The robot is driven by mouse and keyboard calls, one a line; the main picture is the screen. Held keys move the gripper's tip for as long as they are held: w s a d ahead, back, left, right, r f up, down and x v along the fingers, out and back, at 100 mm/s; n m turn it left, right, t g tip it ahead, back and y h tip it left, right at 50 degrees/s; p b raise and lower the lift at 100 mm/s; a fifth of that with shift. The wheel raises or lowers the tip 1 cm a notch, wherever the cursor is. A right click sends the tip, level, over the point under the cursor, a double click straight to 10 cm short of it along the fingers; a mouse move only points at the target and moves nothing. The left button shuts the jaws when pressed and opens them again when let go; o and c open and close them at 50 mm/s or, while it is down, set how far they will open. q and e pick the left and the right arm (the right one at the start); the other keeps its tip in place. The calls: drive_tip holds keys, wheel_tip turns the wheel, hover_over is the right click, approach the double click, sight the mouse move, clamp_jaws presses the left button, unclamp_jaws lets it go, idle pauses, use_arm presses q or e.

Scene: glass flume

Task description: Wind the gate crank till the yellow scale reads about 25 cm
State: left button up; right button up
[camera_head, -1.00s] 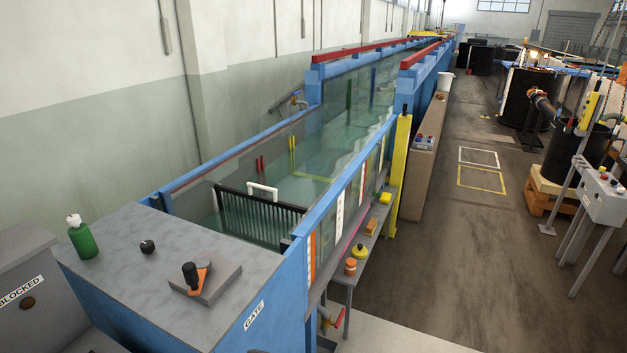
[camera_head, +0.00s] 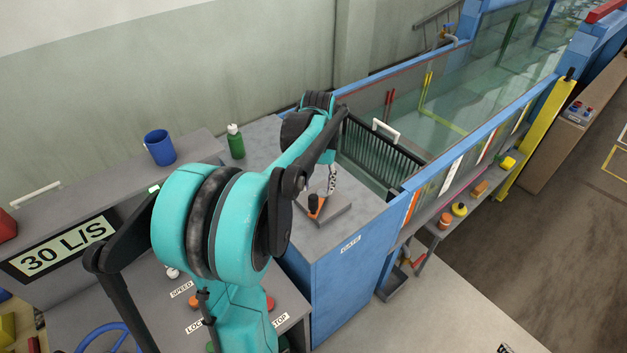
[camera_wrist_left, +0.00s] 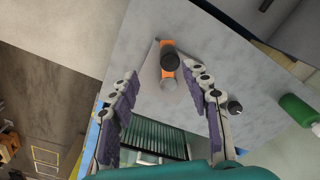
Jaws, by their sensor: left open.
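The gate crank (camera_head: 314,207) is an orange arm with an upright black handle, on a grey plate atop the blue cabinet labelled GATE (camera_head: 345,250). In the left wrist view, the crank (camera_wrist_left: 168,60) lies just past the fingertips, roughly between their lines. My left gripper (camera_wrist_left: 161,73) is open and empty. In the head view, my arm hides most of it; part of a finger shows beside the crank.
A green bottle (camera_head: 236,142) and a black knob (camera_wrist_left: 235,107) are on the cabinet top. A blue mug (camera_head: 160,147) stands on the console behind the 30 L/S display (camera_head: 62,247). The black barred gate (camera_head: 380,152) is in the flume.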

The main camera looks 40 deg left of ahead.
sight(313, 197)
use_arm(q)
drive_tip(key=shift+w+a+r, duration=0.1)
drive_tip(key=shift+a+r, duration=0.2)
drive_tip(key=shift+a, duration=0.4)
drive_tip(key=shift+a+f, duration=0.2)
wheel_tip(313, 197, down, 8)
drive_tip(key=shift+r, duration=0.2)
clamp_jaws()
